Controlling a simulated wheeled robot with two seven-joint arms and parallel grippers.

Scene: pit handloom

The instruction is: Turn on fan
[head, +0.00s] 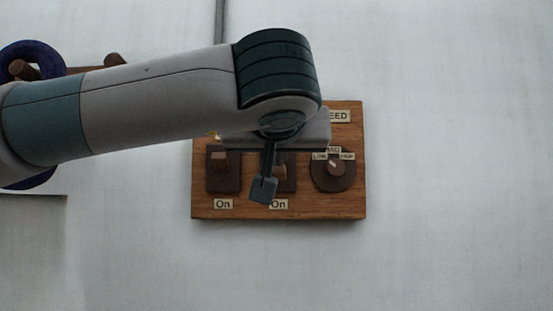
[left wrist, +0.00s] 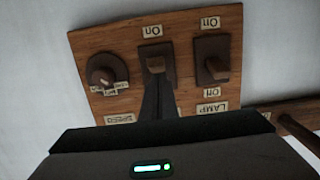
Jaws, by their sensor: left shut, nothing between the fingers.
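A wooden switch board (head: 345,207) is mounted on the pale wall and also shows upside down in the left wrist view (left wrist: 100,47). Its middle switch (head: 287,184) has a brown lever (left wrist: 155,64); the label above it in the head view is hidden by my arm. An "On" label (head: 279,204) sits below it. My left gripper (head: 264,189) is shut and empty, with its fingertips (left wrist: 157,85) in front of the middle switch, close to its lever. I cannot tell if they touch, nor which way the lever is set. My right gripper is not in view.
Left of the middle switch is the lamp switch (head: 222,180), labelled in the left wrist view. To the right is a round speed knob (head: 334,170) with low, mid and high marks. A wooden peg rack with a blue ring (head: 30,50) is at far left. The wall at right is clear.

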